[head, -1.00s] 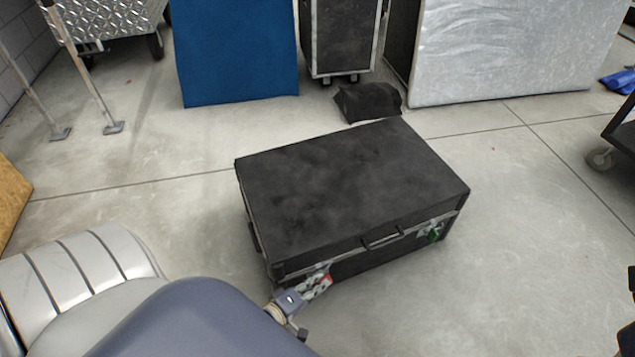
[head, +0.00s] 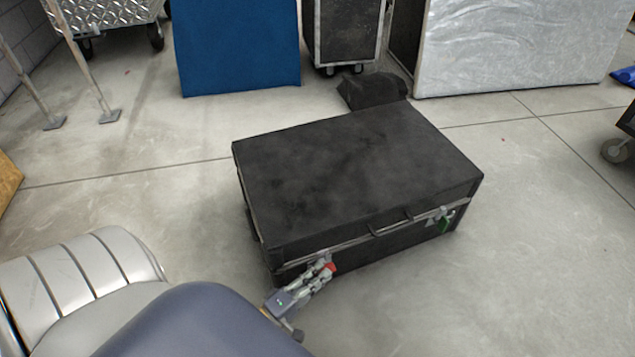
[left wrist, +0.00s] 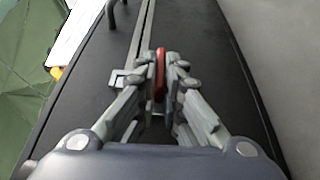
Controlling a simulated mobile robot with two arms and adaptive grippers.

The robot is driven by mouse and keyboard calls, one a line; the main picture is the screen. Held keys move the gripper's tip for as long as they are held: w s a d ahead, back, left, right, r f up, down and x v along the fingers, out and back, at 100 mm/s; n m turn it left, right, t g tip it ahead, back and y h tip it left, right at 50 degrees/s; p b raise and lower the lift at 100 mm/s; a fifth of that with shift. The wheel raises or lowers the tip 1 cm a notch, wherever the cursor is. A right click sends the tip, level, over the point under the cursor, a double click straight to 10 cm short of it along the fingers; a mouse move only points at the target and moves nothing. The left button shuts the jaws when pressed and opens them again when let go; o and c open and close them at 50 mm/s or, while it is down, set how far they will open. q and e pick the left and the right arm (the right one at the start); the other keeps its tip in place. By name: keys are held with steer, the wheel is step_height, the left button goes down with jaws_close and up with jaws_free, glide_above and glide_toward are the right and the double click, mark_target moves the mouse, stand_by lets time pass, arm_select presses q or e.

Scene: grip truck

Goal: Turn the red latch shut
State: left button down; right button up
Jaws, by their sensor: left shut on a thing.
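A black case (head: 350,175) with metal edging stands on the floor, its lid down. The red latch (head: 329,267) is on the left part of its front face. My left gripper (head: 324,270) is at the latch. In the left wrist view the left gripper (left wrist: 160,80) has its fingers closed on both sides of the red latch (left wrist: 160,68), which stands along the finger direction. The fingers hide part of the latch and its base. My right gripper is not in view.
A handle (head: 390,223) sits at the middle of the case's front. A dark bag (head: 372,92) lies behind the case. A blue panel (head: 237,45), a black wheeled case (head: 343,30) and a silver-wrapped panel (head: 515,45) stand at the back.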

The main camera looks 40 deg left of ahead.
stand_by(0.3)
arm_select(q)
steer(key=c, duration=1.7)
jaws_free()
steer(key=s, duration=0.5)
steer(key=s+a, duration=0.1)
steer(key=s, duration=0.1)
steer(key=shift+s+f, duration=0.1)
steer(key=shift+s, duration=0.1)
